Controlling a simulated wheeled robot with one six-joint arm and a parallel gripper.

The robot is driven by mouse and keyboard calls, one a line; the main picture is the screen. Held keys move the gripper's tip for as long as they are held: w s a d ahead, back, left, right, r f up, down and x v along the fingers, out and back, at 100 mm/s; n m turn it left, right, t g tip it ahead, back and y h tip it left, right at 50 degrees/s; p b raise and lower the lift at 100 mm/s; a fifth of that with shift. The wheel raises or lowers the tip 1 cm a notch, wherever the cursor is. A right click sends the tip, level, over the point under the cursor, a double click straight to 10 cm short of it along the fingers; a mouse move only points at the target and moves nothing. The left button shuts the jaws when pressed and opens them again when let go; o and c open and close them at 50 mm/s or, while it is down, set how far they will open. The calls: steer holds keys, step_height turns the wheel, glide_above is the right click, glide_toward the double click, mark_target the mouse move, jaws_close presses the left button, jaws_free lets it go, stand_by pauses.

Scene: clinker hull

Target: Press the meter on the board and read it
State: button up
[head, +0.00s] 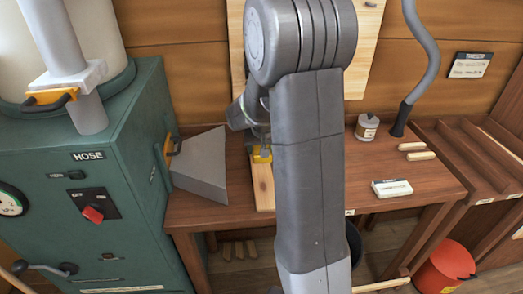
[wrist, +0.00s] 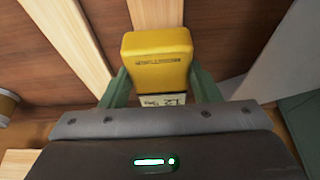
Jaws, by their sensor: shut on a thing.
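The yellow meter (wrist: 157,58) is between the two green fingers of my gripper (wrist: 160,84) in the wrist view. My gripper is shut on it. A small pale display with dark characters shows at its near end; it looks like "12" or "1.2", partly cut off and too small to read surely. In the head view the meter (head: 261,154) is a small yellow block by a pale wooden board (head: 263,187) on the bench. My arm hides most of the gripper there. The meter's far end is over a pale wooden strip in the wrist view; I cannot tell whether they touch.
A green machine (head: 120,180) with a grey hood (head: 200,165) stands left of the board. On the brown bench (head: 430,182) are a small can (head: 367,127), a white block (head: 392,188) and wooden sticks (head: 416,151). A grey hose (head: 425,60) rises behind. A red bucket (head: 445,268) is lower right.

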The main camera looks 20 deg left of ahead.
step_height(320, 180, up, 2)
steer(key=shift+r+p, duration=0.1)
steer(key=shift+p, duration=0.35)
stand_by(0.5)
